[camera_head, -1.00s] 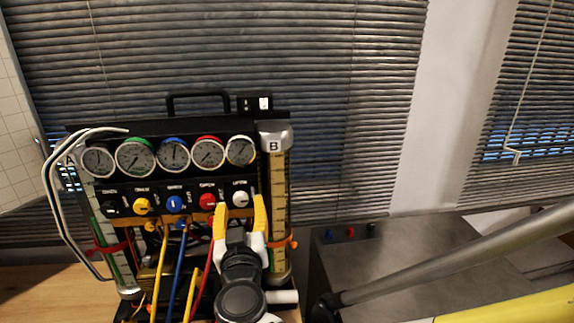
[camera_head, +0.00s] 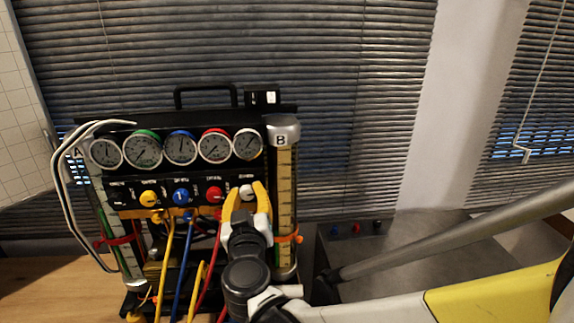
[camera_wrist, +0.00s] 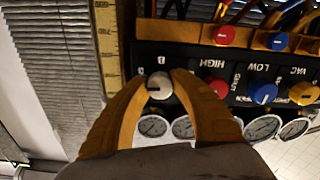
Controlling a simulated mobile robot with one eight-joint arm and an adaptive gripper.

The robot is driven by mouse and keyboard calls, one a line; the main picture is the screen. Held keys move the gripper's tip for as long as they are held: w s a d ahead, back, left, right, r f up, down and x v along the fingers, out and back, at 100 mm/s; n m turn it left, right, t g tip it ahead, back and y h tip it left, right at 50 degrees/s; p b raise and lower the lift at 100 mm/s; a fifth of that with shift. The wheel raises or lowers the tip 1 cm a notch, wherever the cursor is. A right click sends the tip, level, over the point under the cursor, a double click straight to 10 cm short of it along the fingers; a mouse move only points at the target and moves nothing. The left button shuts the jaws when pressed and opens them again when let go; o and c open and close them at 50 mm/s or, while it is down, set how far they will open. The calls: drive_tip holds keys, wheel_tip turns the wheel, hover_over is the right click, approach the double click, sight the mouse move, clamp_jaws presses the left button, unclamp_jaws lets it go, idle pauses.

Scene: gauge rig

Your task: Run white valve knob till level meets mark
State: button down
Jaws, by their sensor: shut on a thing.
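The white valve knob (camera_head: 247,191) is the rightmost knob on the rig's black panel. My gripper (camera_head: 247,187) has its two yellow fingers shut on it, one on each side. In the wrist view, which shows the panel upside down, the white knob (camera_wrist: 159,86) sits between the fingertips. Tube B (camera_head: 284,190), with a yellowish scale, stands to the right of the panel and has an orange-red band (camera_head: 289,239) around its lower part. Tube A (camera_head: 122,245) stands at the left with a red band.
Red (camera_head: 214,196), blue (camera_head: 181,197) and yellow (camera_head: 149,198) knobs sit left of the white one, close to my fingers. Several round gauges (camera_head: 180,148) are above. Coloured hoses (camera_head: 182,265) hang below. A metal box (camera_head: 410,255) stands at the right.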

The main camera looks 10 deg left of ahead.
drive_tip(key=n, duration=0.4)
drive_tip(key=shift+b, duration=0.3)
drive_tip(key=c, duration=1.1)
unclamp_jaws()
drive_tip(key=shift+o, duration=0.2)
drive_tip(key=v, duration=1.2)
